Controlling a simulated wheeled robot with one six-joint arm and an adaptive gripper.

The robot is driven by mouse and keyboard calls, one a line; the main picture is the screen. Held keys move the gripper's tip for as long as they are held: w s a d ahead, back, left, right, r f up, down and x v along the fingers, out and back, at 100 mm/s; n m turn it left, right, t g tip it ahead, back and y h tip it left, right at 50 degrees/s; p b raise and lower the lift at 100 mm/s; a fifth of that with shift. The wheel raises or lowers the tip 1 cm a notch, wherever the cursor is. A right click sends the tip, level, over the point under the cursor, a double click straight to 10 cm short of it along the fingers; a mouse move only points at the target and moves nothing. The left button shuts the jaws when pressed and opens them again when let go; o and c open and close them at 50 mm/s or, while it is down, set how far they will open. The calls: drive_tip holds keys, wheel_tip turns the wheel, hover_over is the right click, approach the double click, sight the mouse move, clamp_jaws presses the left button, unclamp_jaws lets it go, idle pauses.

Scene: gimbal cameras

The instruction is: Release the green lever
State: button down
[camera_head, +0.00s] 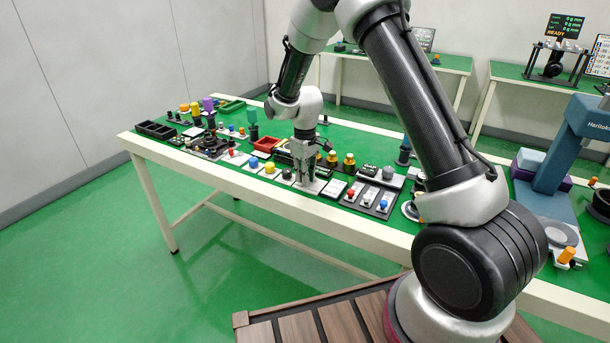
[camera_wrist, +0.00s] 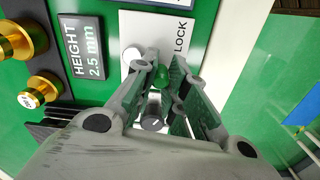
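The green lever (camera_wrist: 162,77) shows its round green knob in the wrist view, on a white plate (camera_wrist: 150,25) marked "LOCK". My gripper (camera_wrist: 163,72) is over this plate, with one finger on each side of the green knob. The fingers are apart and a gap shows between them. Contact with the knob cannot be made out clearly. The lever's stem is mostly hidden by the fingers. In the head view my gripper (camera_head: 304,178) points down at the front edge of the green-topped table (camera_head: 230,165), and it hides the lever there.
A "HEIGHT 2.5 mm" display (camera_wrist: 85,50) and gold knobs (camera_wrist: 22,40) lie left of the plate. A grey dial (camera_wrist: 152,118) sits between the fingers' lower parts. Blue (camera_head: 253,163) and yellow buttons (camera_head: 269,167) stand left of my gripper, and a switch panel (camera_head: 368,198) stands right.

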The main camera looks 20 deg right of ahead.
drive_tip(key=shift+w+a+m, duration=0.1)
drive_tip(key=shift+w+m, duration=0.2)
drive_tip(key=shift+m, duration=0.7)
drive_tip(key=c, duration=1.4)
unclamp_jaws()
wheel_tip(320, 180, up, 12)
